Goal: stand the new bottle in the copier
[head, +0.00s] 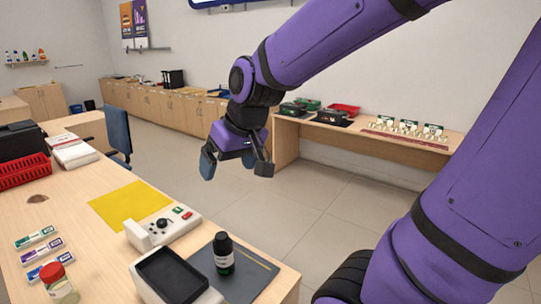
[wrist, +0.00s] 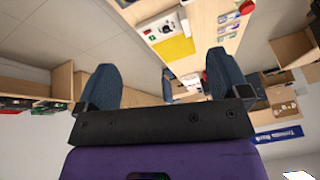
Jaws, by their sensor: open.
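A dark bottle with a black cap and a green label (head: 222,262) stands upright on a dark grey mat (head: 258,265) near the counter's front edge. Left of it is a white machine with a dark rectangular top (head: 137,273); I cannot tell for certain whether it is the copier. My gripper (head: 236,164) is open and empty, raised in the air beyond the counter's right edge, well away from the bottle. Its two blue-grey fingers stand wide apart in the wrist view (wrist: 162,85), with nothing held between them. I cannot make out the bottle in the wrist view.
A white control box with a black knob (head: 162,226) sits behind the bottle, next to a yellow sheet (head: 122,201). A red basket (head: 22,172) is farther back. Open floor (head: 310,210) lies to the right.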

